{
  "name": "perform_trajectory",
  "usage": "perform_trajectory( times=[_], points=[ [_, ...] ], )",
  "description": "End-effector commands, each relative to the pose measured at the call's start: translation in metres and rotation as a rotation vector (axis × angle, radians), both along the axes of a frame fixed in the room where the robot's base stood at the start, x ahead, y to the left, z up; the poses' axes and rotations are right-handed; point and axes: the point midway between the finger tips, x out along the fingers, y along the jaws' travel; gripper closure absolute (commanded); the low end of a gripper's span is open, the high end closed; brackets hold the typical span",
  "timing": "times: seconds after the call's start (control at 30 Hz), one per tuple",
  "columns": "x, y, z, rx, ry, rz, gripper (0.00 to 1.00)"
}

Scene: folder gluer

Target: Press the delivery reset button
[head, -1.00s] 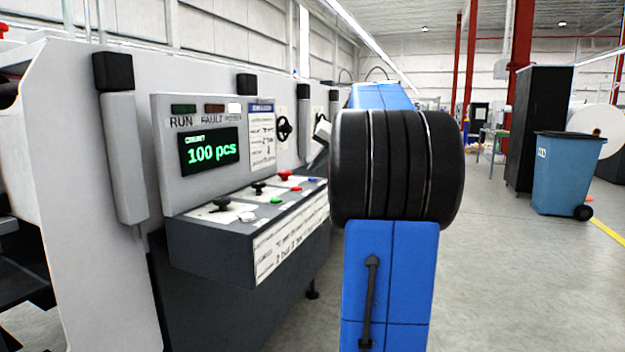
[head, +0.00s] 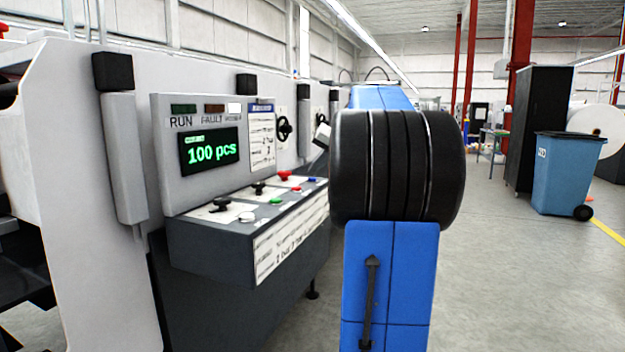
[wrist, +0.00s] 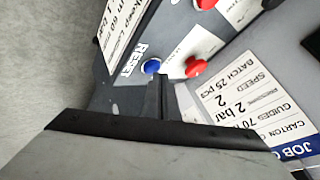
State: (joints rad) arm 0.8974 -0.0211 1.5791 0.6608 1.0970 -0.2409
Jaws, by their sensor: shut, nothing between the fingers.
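The blue button (wrist: 151,66), with a RESET label beside it, is on the console in the wrist view. It is small at the far end of the console in the head view (head: 311,179). My gripper (wrist: 157,80) is shut and empty, its narrow tips right beside the blue button's lower edge in the picture. I cannot tell whether they touch it. A red button (wrist: 197,66) is just right of the tips. My gripper is hidden behind my arm in the head view.
The console (head: 290,245) also carries black knobs, a green button (head: 276,200), a white button (head: 247,217) and a red mushroom button (head: 290,177). The display (head: 209,151) reads 100 pcs. A blue bin (head: 568,175) stands right on open floor.

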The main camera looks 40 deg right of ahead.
Motion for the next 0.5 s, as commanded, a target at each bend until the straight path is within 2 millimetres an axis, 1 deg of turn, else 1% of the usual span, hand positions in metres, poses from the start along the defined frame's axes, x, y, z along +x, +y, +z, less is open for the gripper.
perform_trajectory(
  times=[0.5],
  points=[
    [0.0000,0.0001,-0.0055,0.001,0.001,0.001,1.00]
  ],
)
